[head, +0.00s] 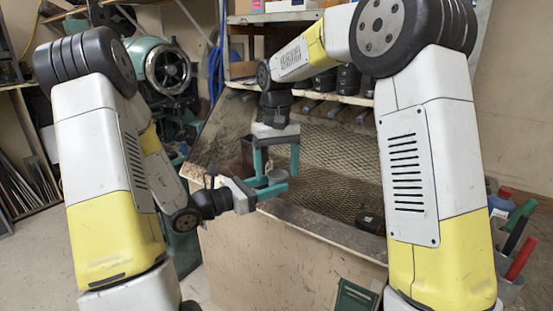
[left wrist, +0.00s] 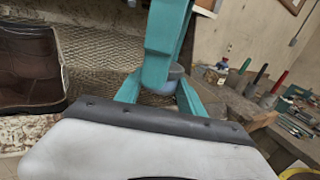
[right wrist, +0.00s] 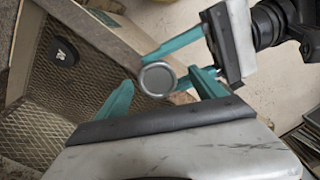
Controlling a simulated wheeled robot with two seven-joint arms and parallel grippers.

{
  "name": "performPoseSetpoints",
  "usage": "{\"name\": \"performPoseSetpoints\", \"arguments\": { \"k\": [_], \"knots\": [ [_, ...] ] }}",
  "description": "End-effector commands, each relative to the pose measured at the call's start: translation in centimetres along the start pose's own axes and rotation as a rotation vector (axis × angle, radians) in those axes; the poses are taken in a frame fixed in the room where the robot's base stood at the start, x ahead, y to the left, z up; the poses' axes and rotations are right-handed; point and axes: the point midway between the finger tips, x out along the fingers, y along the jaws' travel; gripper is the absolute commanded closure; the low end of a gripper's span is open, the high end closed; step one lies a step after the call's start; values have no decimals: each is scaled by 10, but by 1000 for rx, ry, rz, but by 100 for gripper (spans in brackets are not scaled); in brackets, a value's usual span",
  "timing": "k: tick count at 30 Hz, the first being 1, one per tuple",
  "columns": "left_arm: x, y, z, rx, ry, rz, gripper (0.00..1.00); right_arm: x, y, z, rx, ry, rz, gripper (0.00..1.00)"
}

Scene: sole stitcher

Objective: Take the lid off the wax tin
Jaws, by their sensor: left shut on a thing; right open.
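The wax tin (head: 277,175) is a small round tin between the teal fingers of my left gripper (head: 272,188), which is shut on it above the bench's front edge. In the right wrist view its flat grey round lid (right wrist: 157,79) faces the camera. The left wrist view shows the tin's bluish side (left wrist: 158,85), partly hidden by a teal finger in front. The lid appears seated on the tin. My right gripper (head: 276,172) comes from above, open, its fingers pointing down on either side of the tin. Whether they touch the lid cannot be told.
A mesh-topped bench (head: 330,165) lies under and behind the grippers. A black tape measure (head: 371,220) rests near its front edge. A brown boot (left wrist: 30,68) stands on it. A blue bottle (head: 501,203) and several coloured-handled tools are at the right.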

Motion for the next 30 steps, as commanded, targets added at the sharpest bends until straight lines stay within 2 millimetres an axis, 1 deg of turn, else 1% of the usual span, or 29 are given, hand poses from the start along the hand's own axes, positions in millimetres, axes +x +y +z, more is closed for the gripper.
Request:
{"name": "performPoseSetpoints", "arguments": {
  "k": [8, 9, 11, 12, 14, 15, 17, 18, 21, 30],
  "knots": [
    [0, 0, 0, 0, 0, 0, 100, 2, 0, 0, 0, 0, 0, 21],
    [0, 0, 0, 0, 0, 0, 100, 2, 0, 0, 0, 0, 0, 25],
    [0, 0, 0, 0, 0, 0, 100, 2, 0, 0, 0, 0, 0, 36],
    [0, 0, 0, 0, 0, 0, 100, 2, 0, 0, 0, 0, 0, 44],
    [0, 0, 0, 0, 0, 0, 100, 2, 0, 0, 0, 0, 0, 56],
    [0, 0, 0, 0, 0, 0, 100, 2, 0, 0, 0, 0, 0, 64],
    [0, 0, 0, 0, 0, 0, 100, 2, 0, 0, 0, 0, -1, 76],
    [0, 0, 0, 0, 0, -1, 100, 2, -1, 0, -1, 0, -1, 84],
    [0, 0, 0, 0, 0, -1, 100, 2, 1, 0, 2, 0, 1, 100],
    [0, -1, 0, 0, -1, -2, 100, 2, 0, 0, 1, 0, 0, 100]
  ]
}}
